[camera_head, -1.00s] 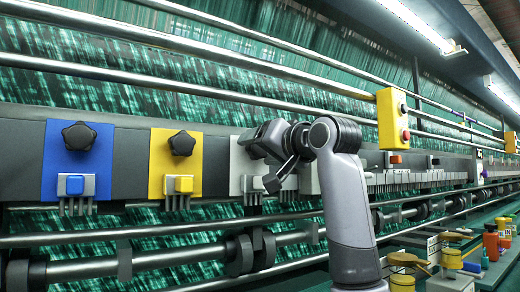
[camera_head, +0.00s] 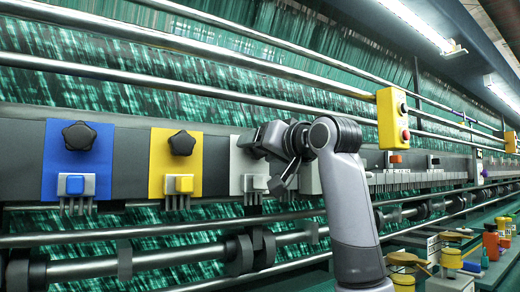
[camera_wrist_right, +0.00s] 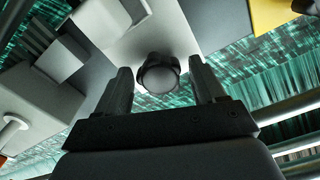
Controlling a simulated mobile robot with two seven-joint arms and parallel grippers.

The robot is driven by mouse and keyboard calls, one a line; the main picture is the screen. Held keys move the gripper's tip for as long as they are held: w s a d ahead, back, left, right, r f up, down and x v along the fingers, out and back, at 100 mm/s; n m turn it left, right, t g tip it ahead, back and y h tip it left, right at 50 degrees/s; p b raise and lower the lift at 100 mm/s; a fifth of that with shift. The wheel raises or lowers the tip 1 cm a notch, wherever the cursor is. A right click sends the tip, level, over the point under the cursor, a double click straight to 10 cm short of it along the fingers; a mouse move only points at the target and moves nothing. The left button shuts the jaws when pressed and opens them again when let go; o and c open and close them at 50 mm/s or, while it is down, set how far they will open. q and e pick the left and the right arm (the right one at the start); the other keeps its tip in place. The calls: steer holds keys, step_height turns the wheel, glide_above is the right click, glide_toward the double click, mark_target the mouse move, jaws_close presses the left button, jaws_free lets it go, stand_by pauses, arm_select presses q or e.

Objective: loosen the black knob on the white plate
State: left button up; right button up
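The white plate (camera_head: 242,172) is on the dark rail, right of the yellow plate. My right gripper (camera_head: 262,142) is in front of its upper part and hides the knob in the head view. In the right wrist view the black knob (camera_wrist_right: 158,74), with a paler round face, shows against the white plate (camera_wrist_right: 165,35). The two fingers of my right gripper (camera_wrist_right: 162,88) are apart, one on each side of the knob. Gaps show on both sides, so they do not appear to touch it. My left gripper is not in view.
A blue plate (camera_head: 53,160) and a yellow plate (camera_head: 157,160), each with a black knob, are to the left. Metal bars (camera_head: 200,90) run above and below the rail. A yellow button box (camera_head: 391,118) is right of my arm. Several containers stand at lower right.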

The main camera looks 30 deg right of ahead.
steer(key=shift+s, duration=0.1)
steer(key=shift+s+d+b, duration=0.2)
steer(key=shift+s+b, duration=0.45)
steer(key=shift+s, duration=0.55)
steer(key=shift+s+d+b, duration=0.15)
steer(key=shift+s+b, duration=0.5)
steer(key=shift+s, duration=0.55)
steer(key=o, duration=0.6)
steer(key=shift+c, duration=0.2)
steer(key=s+d+b, duration=0.1)
steer(key=s+b, duration=0.1)
steer(key=s, duration=0.5)
